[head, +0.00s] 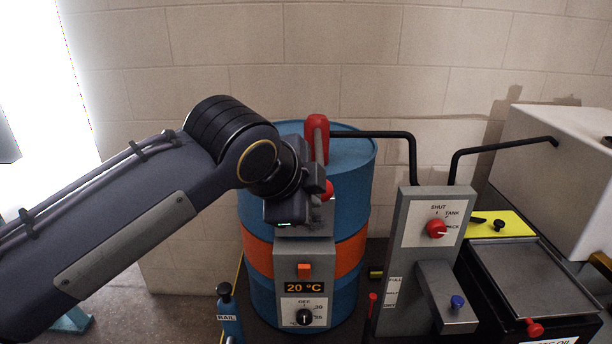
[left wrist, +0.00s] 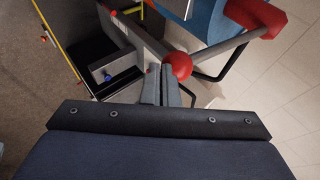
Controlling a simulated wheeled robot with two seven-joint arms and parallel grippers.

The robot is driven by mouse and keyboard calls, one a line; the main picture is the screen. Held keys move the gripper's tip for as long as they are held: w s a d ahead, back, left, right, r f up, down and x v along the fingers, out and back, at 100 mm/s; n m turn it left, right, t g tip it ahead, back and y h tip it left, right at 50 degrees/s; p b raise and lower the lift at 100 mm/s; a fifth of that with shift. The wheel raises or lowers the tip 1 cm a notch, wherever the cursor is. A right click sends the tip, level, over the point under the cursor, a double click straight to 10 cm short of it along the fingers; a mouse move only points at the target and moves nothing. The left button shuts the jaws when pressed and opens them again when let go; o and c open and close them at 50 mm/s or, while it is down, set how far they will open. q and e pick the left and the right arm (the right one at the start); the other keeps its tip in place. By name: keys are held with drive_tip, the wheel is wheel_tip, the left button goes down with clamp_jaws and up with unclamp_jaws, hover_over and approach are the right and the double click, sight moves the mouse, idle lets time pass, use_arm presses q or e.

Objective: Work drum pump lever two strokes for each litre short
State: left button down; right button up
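The red pump head (head: 317,138) stands on top of the blue drum (head: 345,190). Its lever ends in a red ball knob (head: 327,191), which the left wrist view shows (left wrist: 178,66) with a grey rod running to the red head. My left gripper (head: 308,190) is at the lever. Its two narrow fingers (left wrist: 162,84) look closed together, with their tips at the ball. The ball covers part of one fingertip, and I cannot tell whether they touch. A grey panel (head: 420,260) has a red selector knob (head: 437,229) marked SHUT, TANK, PACK. My right gripper is not seen.
A heater box (head: 304,270) on the drum reads 20 °C. Black pipes (head: 372,134) run from the pump to the panel and the pale tank (head: 560,165). A blue bail can (head: 228,315) stands front left. A lidded tray (head: 525,275) is at right.

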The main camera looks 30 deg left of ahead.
use_arm(q)
drive_tip(key=v, duration=1)
drive_tip(key=shift+r+p, duration=0.45)
drive_tip(key=shift+r, duration=0.05)
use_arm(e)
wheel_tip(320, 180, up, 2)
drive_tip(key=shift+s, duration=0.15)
